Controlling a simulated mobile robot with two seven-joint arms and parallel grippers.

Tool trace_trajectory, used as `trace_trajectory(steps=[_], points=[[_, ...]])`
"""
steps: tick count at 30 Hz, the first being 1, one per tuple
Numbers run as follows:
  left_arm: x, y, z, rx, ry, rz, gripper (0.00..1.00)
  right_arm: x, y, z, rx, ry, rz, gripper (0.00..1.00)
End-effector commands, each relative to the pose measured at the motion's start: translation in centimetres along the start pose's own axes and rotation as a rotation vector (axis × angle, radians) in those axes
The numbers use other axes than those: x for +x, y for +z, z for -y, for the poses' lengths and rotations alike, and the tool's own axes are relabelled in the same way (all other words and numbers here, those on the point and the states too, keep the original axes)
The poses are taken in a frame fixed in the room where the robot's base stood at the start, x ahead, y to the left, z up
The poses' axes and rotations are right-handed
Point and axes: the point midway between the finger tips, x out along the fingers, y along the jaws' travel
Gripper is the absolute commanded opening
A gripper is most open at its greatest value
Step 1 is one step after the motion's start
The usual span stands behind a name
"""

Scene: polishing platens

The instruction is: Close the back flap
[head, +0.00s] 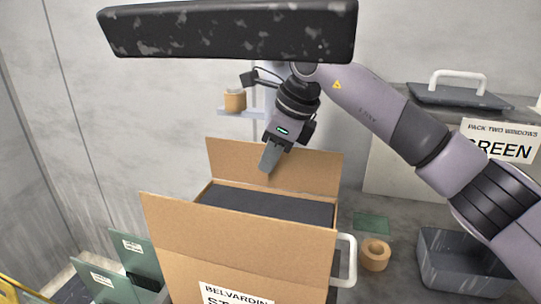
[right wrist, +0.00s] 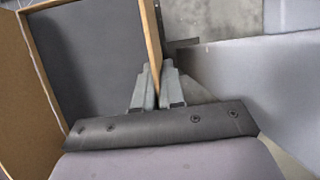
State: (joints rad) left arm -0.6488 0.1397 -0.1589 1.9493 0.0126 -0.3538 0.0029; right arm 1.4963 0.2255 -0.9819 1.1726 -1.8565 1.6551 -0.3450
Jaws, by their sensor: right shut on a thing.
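The cardboard box (head: 172,255) stands open in the middle of the head view, with a dark slab (head: 265,205) inside. Its back flap (head: 315,172) stands up at the far side. The near flap (head: 240,240) also stands up. My right gripper (head: 268,164) reaches down over the top edge of the back flap, one finger in front of it. In the right wrist view, the right gripper (right wrist: 157,88) is shut on the back flap (right wrist: 152,45), whose thin edge runs between the fingers. The finger behind the flap is hidden in the head view. My left gripper is out of view.
A tape roll (head: 375,255) and a grey bin (head: 460,262) lie right of the box, near a white handle (head: 346,262). Green panels (head: 135,255) stand at the left. A small shelf (head: 238,112) holds a jar behind. A dark bar (head: 230,30) crosses the top.

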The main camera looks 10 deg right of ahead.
Motion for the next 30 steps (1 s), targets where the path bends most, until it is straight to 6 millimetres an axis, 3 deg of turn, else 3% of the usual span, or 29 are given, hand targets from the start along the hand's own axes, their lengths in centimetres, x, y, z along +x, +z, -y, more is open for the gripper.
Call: trace_trajectory(steps=[22, 30], points=[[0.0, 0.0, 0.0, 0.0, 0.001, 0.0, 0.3, -0.1, 0.1, 0.0, -0.002, -0.001, 0.002, 0.0], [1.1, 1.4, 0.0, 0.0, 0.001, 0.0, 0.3, 0.3, -0.1, -0.5, -0.028, -0.061, 0.002, 0.0]])
